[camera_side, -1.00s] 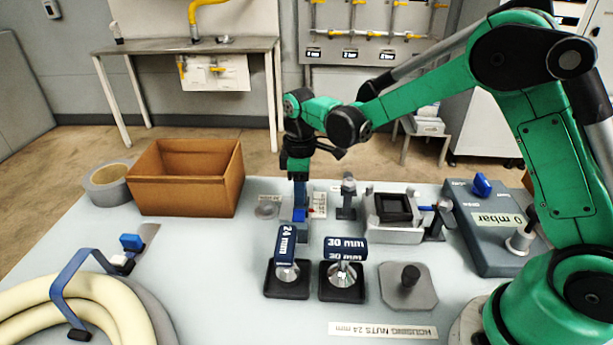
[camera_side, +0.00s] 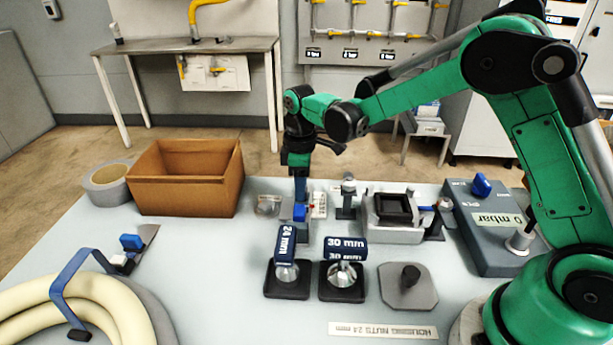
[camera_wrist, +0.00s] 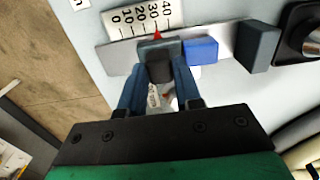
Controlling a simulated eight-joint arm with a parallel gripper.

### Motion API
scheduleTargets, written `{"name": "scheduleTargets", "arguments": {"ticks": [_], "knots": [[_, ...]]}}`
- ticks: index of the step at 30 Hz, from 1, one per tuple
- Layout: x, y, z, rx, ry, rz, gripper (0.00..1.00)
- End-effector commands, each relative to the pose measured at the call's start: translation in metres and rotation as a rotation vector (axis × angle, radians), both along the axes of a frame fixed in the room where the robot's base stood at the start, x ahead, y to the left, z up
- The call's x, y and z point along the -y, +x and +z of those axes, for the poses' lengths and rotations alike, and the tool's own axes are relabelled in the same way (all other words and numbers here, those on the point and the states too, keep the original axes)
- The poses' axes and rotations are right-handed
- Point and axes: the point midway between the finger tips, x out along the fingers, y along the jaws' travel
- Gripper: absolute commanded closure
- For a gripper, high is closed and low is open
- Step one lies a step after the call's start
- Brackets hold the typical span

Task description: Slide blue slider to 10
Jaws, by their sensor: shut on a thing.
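A slider on a grey rail (camera_wrist: 110,57) carries a dark grey block (camera_wrist: 157,50) with a red pointer (camera_wrist: 157,35). A blue block (camera_wrist: 201,50) sits right beside the grey block in the wrist view; it also shows in the side view (camera_side: 299,213). The white scale (camera_wrist: 145,17) reads 0 to 40, and the pointer stands near 30 to 40; the exact mark is hard to tell. My gripper (camera_wrist: 158,72) is shut on the grey block, its blue fingers on both sides. In the side view my gripper (camera_side: 300,196) points straight down at the slider.
A grey fixture (camera_side: 393,216) and a pressure box (camera_side: 491,218) lie to the right. A cardboard box (camera_side: 185,192) stands left. The table's front left holds a coiled hose (camera_side: 95,310).

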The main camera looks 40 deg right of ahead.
Motion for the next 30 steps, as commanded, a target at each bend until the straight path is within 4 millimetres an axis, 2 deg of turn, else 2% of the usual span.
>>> {"name": "scheduleTargets", "arguments": {"ticks": [4,13,14,15,17,26,30], "knots": [[0.015,0.016,0.000,0.006,0.001,-0.003,1.00],[0.017,0.018,0.000,0.006,0.001,0.000,1.00],[0.017,0.018,0.000,0.006,0.001,0.000,0.66],[0.017,0.018,0.000,0.006,0.001,0.000,0.54],[0.017,0.018,0.000,0.006,0.001,0.000,0.39],[0.017,0.017,0.001,0.006,0.000,-0.001,0.39],[0.017,0.018,0.016,0.006,0.000,-0.001,0.39]]}}
